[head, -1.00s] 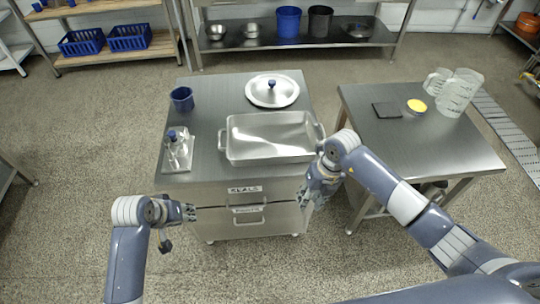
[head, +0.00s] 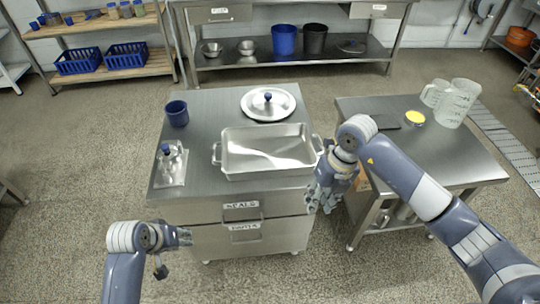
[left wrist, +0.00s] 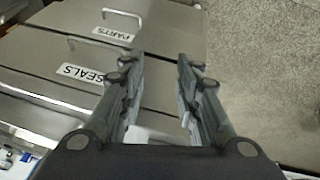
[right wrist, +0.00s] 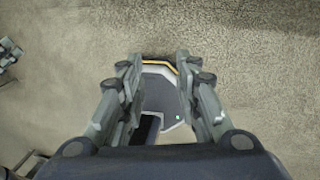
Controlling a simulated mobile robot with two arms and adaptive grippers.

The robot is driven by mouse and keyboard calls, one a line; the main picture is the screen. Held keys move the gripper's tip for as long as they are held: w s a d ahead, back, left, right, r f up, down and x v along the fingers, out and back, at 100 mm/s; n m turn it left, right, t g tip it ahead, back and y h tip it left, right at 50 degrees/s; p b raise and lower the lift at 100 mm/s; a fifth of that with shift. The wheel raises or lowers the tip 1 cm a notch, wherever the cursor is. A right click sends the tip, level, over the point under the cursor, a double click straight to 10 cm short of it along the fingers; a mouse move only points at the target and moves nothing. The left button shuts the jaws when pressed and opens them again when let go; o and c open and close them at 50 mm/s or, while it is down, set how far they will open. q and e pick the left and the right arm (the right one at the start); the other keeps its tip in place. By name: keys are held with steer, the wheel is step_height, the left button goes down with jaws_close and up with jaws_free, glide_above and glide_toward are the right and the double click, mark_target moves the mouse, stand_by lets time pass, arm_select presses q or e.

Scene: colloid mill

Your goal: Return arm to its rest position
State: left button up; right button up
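My left gripper (head: 184,237) is at the lower left in the head view, in front of the steel drawer cabinet (head: 185,208). In the left wrist view its two fingers (left wrist: 160,75) are apart with nothing between them, and the drawers labelled SEALS and PARTS show beyond. My right gripper (head: 318,200) hangs downward in front of the cabinet's right front corner. In the right wrist view its fingers (right wrist: 158,75) are apart and empty, above the floor and a grey part of my own body.
The right table (head: 460,165) carries clear jugs (head: 455,103) and a yellow-topped container (head: 415,118). Both drawers are shut. Floor in front is clear.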

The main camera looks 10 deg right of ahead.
steer(key=shift+d+r, duration=0.25)
steer(key=shift+r, duration=0.85)
steer(key=shift+a, duration=0.1)
